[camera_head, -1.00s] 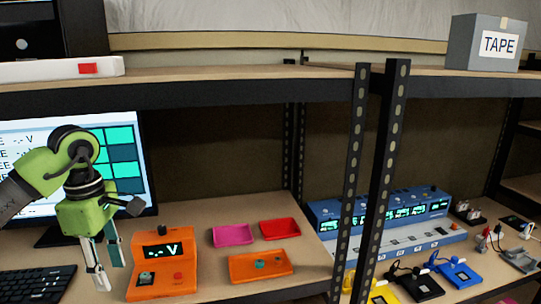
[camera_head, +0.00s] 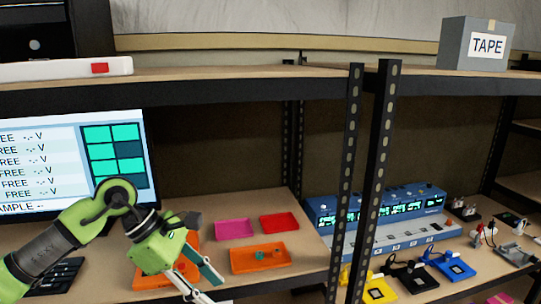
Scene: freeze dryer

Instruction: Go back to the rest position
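My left arm comes in from the lower left, and its green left gripper (camera_head: 208,289) hangs low in front of the shelf board. Its two fingers point down and to the right, with a gap between them and nothing in it. The gripper covers much of the orange meter (camera_head: 150,281) behind it. My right gripper is not in view.
A monitor (camera_head: 60,160) and partly hidden keyboard (camera_head: 48,278) are at left. Pink (camera_head: 235,229), red (camera_head: 279,223) and orange (camera_head: 260,259) trays lie right of the gripper. Black posts (camera_head: 380,180) separate them from a blue device (camera_head: 375,212).

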